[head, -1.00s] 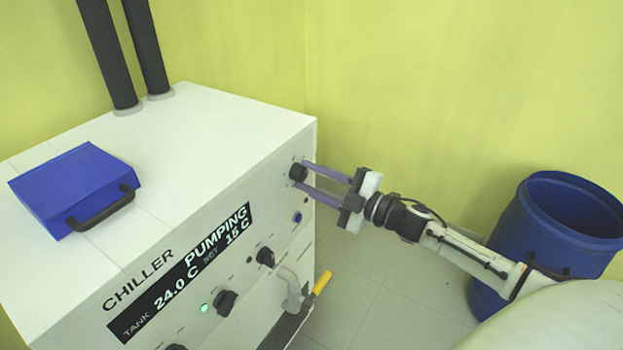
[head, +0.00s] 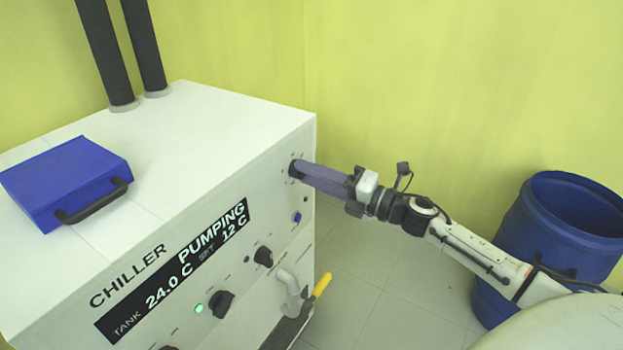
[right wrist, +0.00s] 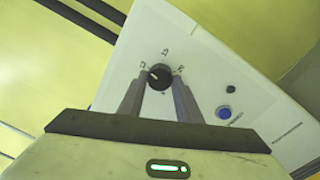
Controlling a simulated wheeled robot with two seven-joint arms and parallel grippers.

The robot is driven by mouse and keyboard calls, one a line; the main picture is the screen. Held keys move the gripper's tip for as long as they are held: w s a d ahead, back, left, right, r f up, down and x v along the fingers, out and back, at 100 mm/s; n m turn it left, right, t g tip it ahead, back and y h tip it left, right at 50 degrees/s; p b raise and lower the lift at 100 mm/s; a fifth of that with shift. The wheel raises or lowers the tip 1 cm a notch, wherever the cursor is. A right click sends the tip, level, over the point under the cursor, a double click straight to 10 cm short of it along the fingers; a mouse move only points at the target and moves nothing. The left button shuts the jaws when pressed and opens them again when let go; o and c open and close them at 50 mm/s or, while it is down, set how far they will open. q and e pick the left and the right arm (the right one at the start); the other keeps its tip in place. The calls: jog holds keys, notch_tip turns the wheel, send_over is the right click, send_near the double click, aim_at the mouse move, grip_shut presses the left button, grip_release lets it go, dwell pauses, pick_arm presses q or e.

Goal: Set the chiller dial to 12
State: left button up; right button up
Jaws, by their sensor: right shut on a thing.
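The white chiller (head: 130,235) stands at the left in the head view. Its display (head: 180,275) reads PUMPING, TANK 24.0 C, SET 12 C. The black dial (head: 296,168) is at the upper right of the front panel. It also shows in the right wrist view (right wrist: 160,76), with a white pointer mark and printed marks around it. My right gripper (head: 303,171) is shut on the dial, its two purple-grey fingers on either side of it. The same fingers show in the right wrist view (right wrist: 158,88). My left gripper is not in view.
A blue case (head: 65,180) lies on the chiller top near two black pipes (head: 133,50). Lower on the panel are black knobs (head: 222,303), a blue button (head: 297,217) and a yellow-handled valve (head: 322,285). A blue barrel (head: 570,220) stands right. Floor between is clear.

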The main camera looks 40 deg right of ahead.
jog(key=shift+a+n+b, duration=0.1)
jog(key=shift+n+b, duration=0.25)
jog(key=shift+n, duration=0.75)
jog(key=o, duration=1)
jog(key=shift+o, duration=0.2)
jog(key=v, duration=1)
jog(key=shift+s, duration=0.2)
